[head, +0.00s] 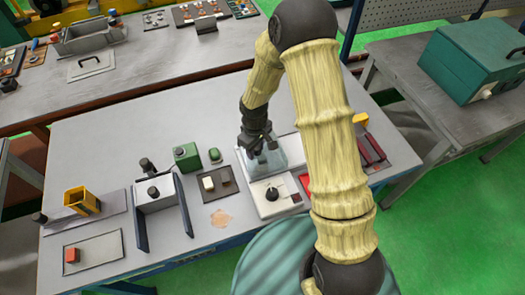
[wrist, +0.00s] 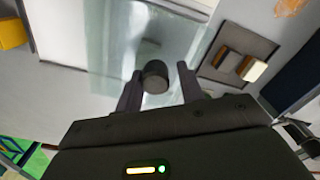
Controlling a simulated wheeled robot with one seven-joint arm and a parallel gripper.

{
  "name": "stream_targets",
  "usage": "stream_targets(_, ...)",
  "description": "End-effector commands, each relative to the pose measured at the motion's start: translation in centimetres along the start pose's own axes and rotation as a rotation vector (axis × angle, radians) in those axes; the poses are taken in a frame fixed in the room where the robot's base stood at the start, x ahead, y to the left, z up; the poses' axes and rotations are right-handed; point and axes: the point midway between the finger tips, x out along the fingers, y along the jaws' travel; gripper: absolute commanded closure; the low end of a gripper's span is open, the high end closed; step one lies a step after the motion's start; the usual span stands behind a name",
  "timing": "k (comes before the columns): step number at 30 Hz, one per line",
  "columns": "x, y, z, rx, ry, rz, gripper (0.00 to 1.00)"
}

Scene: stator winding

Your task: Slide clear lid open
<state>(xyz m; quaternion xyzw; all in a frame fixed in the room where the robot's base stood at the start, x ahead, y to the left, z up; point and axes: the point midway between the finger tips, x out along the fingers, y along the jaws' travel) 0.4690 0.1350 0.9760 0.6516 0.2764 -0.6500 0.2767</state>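The clear lid (head: 270,163) is a see-through bluish panel on a light tray or box in the head view. It also shows as a glassy sheet in the wrist view (wrist: 110,60). A dark round knob (wrist: 155,75) stands on the lid. My gripper (head: 262,145) is over the lid, pointing down. In the wrist view my gripper (wrist: 157,82) has its two fingers apart, one on each side of the knob, with gaps showing between knob and fingers. The knob is mostly hidden by the fingers in the head view.
A white box with a black dial (head: 271,194) stands just in front of the lid. A dark tray with small blocks (head: 219,186) and a green box (head: 187,157) are to the left. Dark red blocks (head: 371,151) lie to the right, past my arm. Bare table lies behind.

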Motion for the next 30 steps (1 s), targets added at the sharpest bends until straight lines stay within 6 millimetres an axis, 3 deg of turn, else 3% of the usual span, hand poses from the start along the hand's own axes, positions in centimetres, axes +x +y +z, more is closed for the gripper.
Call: stream_targets(30, 0.5, 3.3, 2.0, 0.001, -0.003, -0.002, 0.74)
